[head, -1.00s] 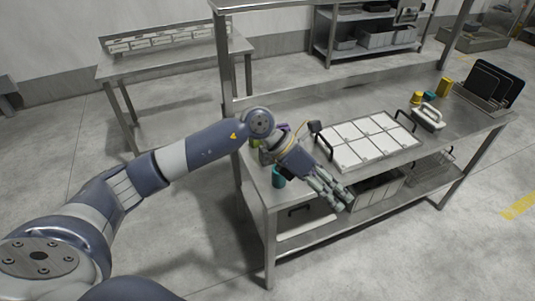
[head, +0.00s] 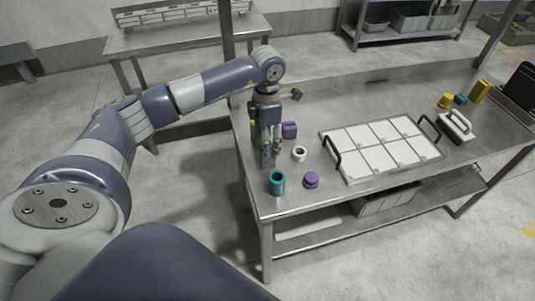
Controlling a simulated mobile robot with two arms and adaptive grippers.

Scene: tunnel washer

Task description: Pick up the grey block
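My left gripper (head: 269,160) points down at the left end of the steel table (head: 354,95), among small coloured parts. Its fingers look close to the tabletop. I cannot make out a grey block for certain; the grey fingers blend with whatever is between or behind them, so a block there may be hidden. I cannot tell whether the fingers are open or shut. My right gripper is not in view.
Near the gripper stand a teal cup (head: 277,184), a purple round piece (head: 311,180), a white ring (head: 300,154), a purple block (head: 289,130) and a partly hidden yellow-green piece (head: 253,131). A tray of white tiles (head: 383,146) fills mid-table. A white handled tool (head: 457,128) lies right.

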